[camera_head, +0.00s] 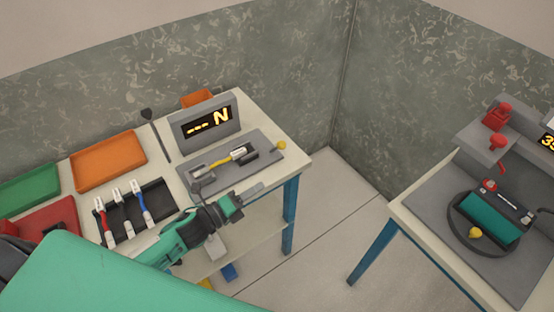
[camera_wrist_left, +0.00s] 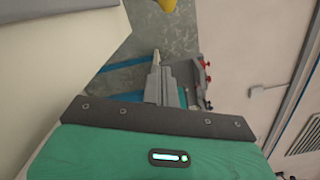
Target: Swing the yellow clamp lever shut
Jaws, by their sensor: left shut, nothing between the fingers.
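A yellow knob (camera_head: 281,145), which looks like the end of the clamp lever, sits at the right end of the grey test fixture (camera_head: 262,164) on the left table. Its arm is too small to make out. A lead with a yellow middle and white connector (camera_head: 238,154) lies across the fixture. My left gripper (camera_head: 258,188) is shut and empty, in front of the fixture near the table's front edge, apart from the knob. In the left wrist view the shut fingers (camera_wrist_left: 157,72) point away, and a yellow piece (camera_wrist_left: 166,4) shows at the top edge. My right gripper is out of view.
A display box (camera_head: 206,120) stands behind the fixture. A dark rack with several leads (camera_head: 155,199), an orange tray (camera_head: 109,162) and a green tray (camera_head: 28,188) lie left. Another table (camera_head: 420,236) with a round turntable stands right, across open floor (camera_head: 320,240).

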